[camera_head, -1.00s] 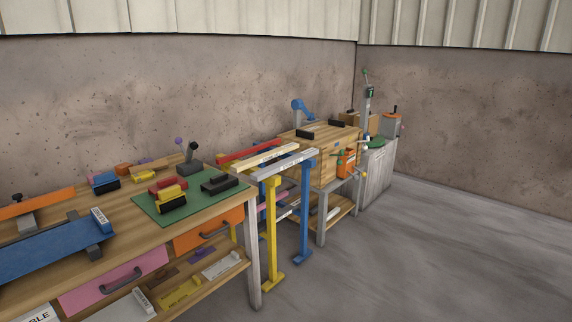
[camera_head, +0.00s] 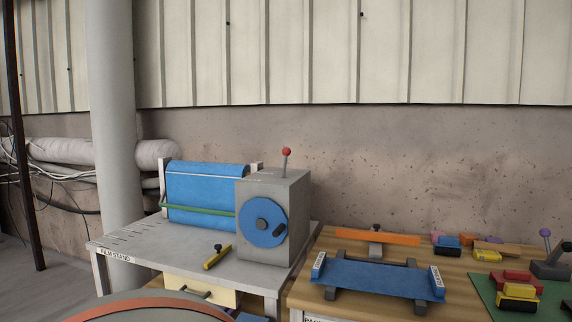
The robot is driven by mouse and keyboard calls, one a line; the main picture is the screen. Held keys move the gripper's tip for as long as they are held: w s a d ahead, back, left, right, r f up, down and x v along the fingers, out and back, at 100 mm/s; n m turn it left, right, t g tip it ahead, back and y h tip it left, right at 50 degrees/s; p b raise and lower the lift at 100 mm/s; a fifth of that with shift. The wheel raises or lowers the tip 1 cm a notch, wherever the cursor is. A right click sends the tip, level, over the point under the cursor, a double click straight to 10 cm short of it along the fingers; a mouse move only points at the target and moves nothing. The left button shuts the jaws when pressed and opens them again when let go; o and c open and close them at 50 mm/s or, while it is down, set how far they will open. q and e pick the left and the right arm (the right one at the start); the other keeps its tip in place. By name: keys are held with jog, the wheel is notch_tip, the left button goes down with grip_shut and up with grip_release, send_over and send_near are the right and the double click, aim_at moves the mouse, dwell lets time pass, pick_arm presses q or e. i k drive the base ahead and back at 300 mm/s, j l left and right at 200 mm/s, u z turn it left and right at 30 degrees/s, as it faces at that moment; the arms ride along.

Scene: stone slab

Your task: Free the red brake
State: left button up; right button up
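A lever with a red ball knob (camera_head: 286,152) stands nearly upright on top of a grey box (camera_head: 299,186). It is the only red-knobbed lever in view; whether it is the brake is not labelled legibly. The box has a blue disc (camera_head: 262,222) with a dark hub and handle on its front. The box sits at the right end of a grey table marked FILM STAND (camera_head: 130,240), beside a blue roll (camera_head: 205,190) with a green bar across it. Neither of my grippers is in view.
A wooden bench (camera_head: 345,245) on the right holds a blue tray-like piece (camera_head: 375,278), an orange bar (camera_head: 378,237) and small coloured blocks. A yellow bar (camera_head: 217,257) lies on the stand. A round, orange-rimmed surface (camera_head: 130,306) fills the lower left. A pipe column (camera_head: 112,120) rises behind.

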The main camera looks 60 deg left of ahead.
aim_at(286, 151)
jog(key=k+j+u, duration=0.1)
jog(key=u, duration=1.9)
